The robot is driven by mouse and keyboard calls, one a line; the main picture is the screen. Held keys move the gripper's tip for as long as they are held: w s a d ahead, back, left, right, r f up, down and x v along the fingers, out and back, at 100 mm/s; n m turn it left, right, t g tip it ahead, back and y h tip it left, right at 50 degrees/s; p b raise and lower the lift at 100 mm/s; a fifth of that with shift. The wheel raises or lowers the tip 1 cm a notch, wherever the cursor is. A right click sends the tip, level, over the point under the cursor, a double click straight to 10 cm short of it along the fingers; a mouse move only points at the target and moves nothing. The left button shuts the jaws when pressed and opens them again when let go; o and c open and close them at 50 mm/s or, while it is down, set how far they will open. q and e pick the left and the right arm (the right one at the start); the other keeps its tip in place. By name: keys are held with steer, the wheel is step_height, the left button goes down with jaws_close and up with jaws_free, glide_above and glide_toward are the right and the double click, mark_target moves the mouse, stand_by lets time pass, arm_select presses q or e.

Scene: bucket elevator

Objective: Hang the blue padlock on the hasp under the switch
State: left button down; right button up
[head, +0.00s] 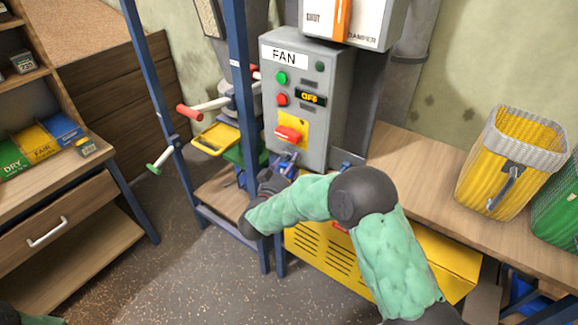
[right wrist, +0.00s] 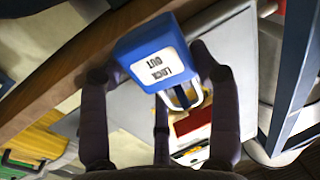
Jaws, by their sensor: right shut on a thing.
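The blue padlock (right wrist: 155,50) with a white "LOCK OUT" label is held between the dark fingers of my right gripper (right wrist: 160,95) in the right wrist view. Its metal shackle points toward the grey box. In the head view, my right gripper (head: 281,167) is just below the red switch handle (head: 288,134) on its yellow plate (head: 294,124). These are on the front of the grey FAN box (head: 309,90). The hasp is hidden or too small to make out, and I cannot tell whether the shackle touches it. My left gripper is out of view.
A blue post (head: 242,100) stands just left of the FAN box, with red and green handled cranks (head: 190,110) beyond it. A wooden bench (head: 420,165) with a yellow basket (head: 500,165) is on the right. A yellow vented cabinet (head: 325,255) is below.

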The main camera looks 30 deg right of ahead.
steer(key=shift+f+b, duration=0.35)
steer(key=shift+f, duration=0.35)
stand_by(0.3)
steer(key=o, duration=1.3)
steer(key=shift+a, duration=0.15)
steer(key=shift+w+a+f+p+v, duration=0.1)
steer(key=shift+w+a+p+v, duration=0.2)
steer(key=shift+v, duration=1.3)
steer(key=shift+w+a+f+p+v, duration=0.1)
steer(key=shift+w+p+v, duration=0.2)
steer(key=shift+v, duration=1.3)
steer(key=shift+w+a+f+p+v, duration=0.15)
steer(key=shift+p+v, duration=0.25)
steer(key=shift+v, duration=1.2)
steer(key=shift+w, duration=0.1)
